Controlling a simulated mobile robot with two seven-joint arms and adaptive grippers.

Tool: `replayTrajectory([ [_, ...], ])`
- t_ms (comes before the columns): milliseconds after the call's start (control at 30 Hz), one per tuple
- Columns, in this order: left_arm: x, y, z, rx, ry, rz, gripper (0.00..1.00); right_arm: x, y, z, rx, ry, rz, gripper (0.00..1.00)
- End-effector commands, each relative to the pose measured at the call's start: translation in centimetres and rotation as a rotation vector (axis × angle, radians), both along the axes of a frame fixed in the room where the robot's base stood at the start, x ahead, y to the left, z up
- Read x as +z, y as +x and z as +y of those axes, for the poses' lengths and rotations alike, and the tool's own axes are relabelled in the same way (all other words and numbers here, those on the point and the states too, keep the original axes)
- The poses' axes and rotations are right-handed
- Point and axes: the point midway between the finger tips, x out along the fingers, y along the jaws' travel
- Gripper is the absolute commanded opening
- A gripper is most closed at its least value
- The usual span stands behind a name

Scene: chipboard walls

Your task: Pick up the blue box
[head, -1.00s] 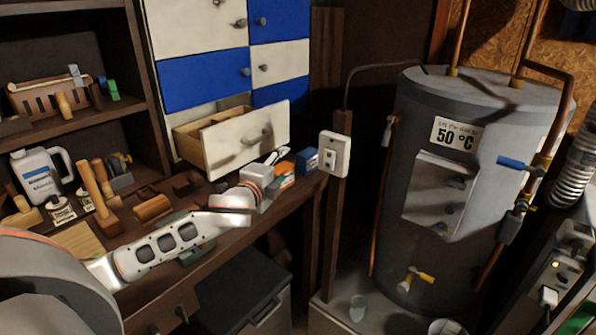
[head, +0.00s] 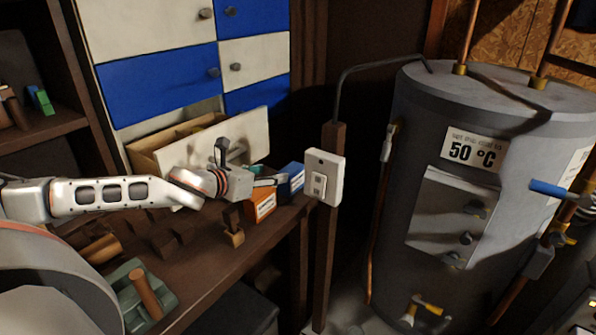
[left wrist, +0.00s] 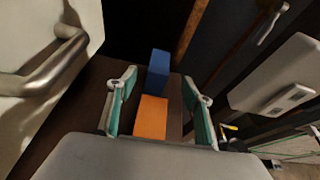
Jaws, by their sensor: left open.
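The blue box (head: 291,179) stands on the brown workbench at its far right end, just behind an orange box (head: 261,205). In the left wrist view the blue box (left wrist: 158,72) lies straight ahead, beyond the orange box (left wrist: 151,118). My left gripper (head: 272,181) is above the orange box, pointing toward the blue box. In the left wrist view its two green-padded fingers (left wrist: 161,108) are spread apart, with the orange box showing between them and nothing held. My right gripper is not in view.
The open white drawer (head: 251,139) juts out beside my left gripper. A post with a white switch box (head: 324,177) stands right of the bench end. Wooden blocks and a green-grey tool (head: 133,290) lie on the bench. A grey water tank (head: 420,215) stands at right.

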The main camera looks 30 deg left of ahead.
Motion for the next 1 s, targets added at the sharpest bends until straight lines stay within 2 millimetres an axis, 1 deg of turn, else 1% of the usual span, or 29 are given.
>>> replayTrajectory([
  [100, -0.7, -0.4, 0.3, -0.015, 0.033, 0.018, 0.51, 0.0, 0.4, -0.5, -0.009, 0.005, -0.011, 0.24],
  [167, -0.9, -0.2, 0.3, -0.018, 0.038, 0.021, 0.51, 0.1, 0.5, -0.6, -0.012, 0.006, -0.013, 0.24],
  [400, -1.6, 1.7, 0.1, -0.017, 0.036, 0.019, 0.51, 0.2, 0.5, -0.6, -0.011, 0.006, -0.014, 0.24],
  [567, -1.8, 2.2, 0.0, -0.018, 0.037, 0.021, 0.51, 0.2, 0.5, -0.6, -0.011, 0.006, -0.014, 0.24],
  [667, -1.9, 3.0, -0.1, -0.017, 0.036, 0.019, 0.51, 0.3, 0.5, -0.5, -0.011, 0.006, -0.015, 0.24],
  [833, -2.2, 5.3, -0.6, -0.017, 0.035, 0.018, 0.51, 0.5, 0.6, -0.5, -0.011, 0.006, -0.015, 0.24],
  [1000, -3.0, 6.8, -0.6, -0.017, 0.037, 0.020, 0.51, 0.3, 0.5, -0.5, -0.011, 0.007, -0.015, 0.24],
])
